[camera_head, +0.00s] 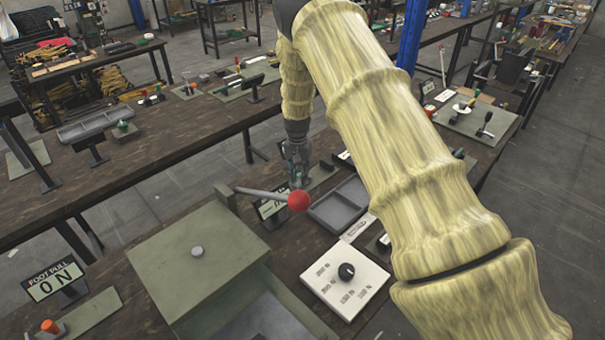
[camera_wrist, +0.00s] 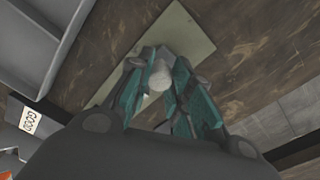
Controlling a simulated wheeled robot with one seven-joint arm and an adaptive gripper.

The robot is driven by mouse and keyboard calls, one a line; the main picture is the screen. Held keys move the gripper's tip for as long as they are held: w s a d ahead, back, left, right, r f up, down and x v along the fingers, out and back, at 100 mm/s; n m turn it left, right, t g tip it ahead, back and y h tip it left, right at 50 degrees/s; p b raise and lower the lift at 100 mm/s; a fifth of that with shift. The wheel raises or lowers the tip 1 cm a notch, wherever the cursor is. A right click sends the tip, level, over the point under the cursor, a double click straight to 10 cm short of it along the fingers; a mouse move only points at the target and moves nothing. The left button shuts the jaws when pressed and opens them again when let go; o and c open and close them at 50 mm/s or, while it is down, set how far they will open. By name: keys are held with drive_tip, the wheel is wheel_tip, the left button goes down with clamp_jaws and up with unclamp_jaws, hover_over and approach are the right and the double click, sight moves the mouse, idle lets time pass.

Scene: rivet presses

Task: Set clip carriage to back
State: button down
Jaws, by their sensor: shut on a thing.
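In the wrist view my gripper (camera_wrist: 158,68) has its two teal fingers closed around a pale rounded knob (camera_wrist: 160,78). The knob stands over a flat grey-green plate (camera_wrist: 190,32) on the bench; I take it for the clip carriage's knob. The carriage body and its track are hidden under the fingers. In the head view my gripper (camera_head: 297,165) is low over the bench, behind the red ball of a press lever, and the knob is too small to make out. Part of the plate (camera_head: 322,176) shows to its right.
A red-ball lever (camera_head: 299,201) and a sign (camera_head: 270,208) stand close in front of my gripper. A grey tray (camera_head: 340,205) lies to the right, with a white dial panel (camera_head: 345,280) nearer. A green press box (camera_head: 200,255) fills the near left.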

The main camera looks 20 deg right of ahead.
drive_tip(key=c, duration=1.3)
unclamp_jaws()
drive_tip(key=shift+a, duration=0.3)
drive_tip(key=shift+o, duration=0.2)
drive_tip(key=shift+d+r, duration=0.1)
drive_tip(key=shift+d, duration=0.05)
wheel_tip(320, 180, up, 12)
drive_tip(key=shift+a, duration=0.25)
drive_tip(key=shift+w, duration=0.1)
